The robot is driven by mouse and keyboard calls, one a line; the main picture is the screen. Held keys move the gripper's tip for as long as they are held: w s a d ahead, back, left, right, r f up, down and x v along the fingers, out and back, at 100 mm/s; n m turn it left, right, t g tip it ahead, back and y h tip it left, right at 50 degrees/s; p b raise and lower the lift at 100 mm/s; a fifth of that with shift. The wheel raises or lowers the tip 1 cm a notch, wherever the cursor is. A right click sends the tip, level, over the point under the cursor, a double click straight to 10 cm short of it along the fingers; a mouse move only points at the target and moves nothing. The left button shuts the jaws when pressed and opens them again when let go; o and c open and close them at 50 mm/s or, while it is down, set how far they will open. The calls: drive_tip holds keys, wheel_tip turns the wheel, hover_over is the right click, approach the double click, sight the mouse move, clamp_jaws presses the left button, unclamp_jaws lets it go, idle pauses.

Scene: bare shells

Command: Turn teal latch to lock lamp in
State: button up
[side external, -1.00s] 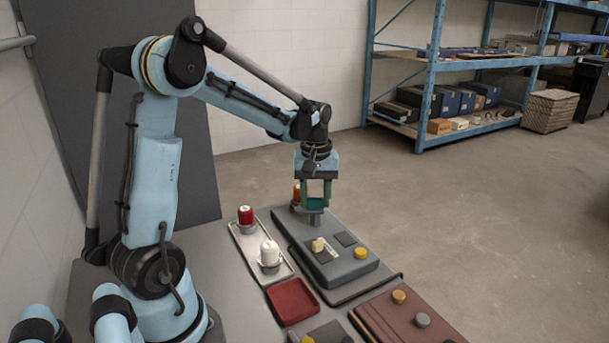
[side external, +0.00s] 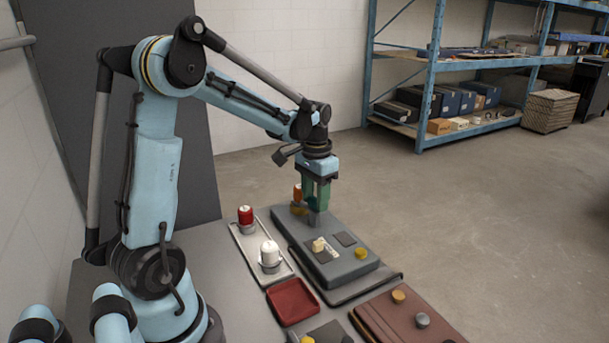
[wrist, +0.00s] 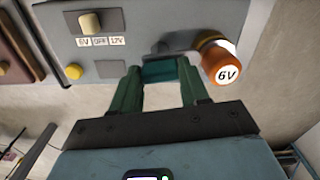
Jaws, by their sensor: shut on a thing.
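My gripper (side external: 318,203) points down at the far end of the grey panel box (side external: 345,268). In the wrist view its green fingers (wrist: 161,82) are shut on the teal latch (wrist: 160,70), one finger on each side. The orange lamp (wrist: 226,66), its white end marked 6V, sits just right of the latch, with a yellowish collar (wrist: 208,40) behind it. The lamp also shows in the side view (side external: 297,191), left of the fingers. The fingers hide the latch in the side view.
The box carries a cream selector knob (side external: 318,246) by 6V, OFF and 12V labels, and a yellow button (side external: 361,253). A pale tray (side external: 255,245) holds a red lamp (side external: 245,214) and a white lamp (side external: 269,252). An empty red tray (side external: 292,302) and a brown box (side external: 405,325) are nearer.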

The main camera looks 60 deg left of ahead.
sight(315, 198)
drive_tip(key=shift+m, duration=0.9)
drive_tip(key=o, duration=1.1)
drive_tip(key=shift+c, duration=0.2)
wheel_tip(315, 198, up, 12)
drive_tip(key=shift+d, duration=0.1)
drive_tip(key=s+d+f+t, duration=0.3)
drive_tip(key=d, duration=0.5)
drive_tip(key=s+d+f+t, duration=0.3)
drive_tip(key=s+d+t, duration=0.1)
drive_tip(key=d, duration=0.5)
drive_tip(key=shift+f, duration=0.25)
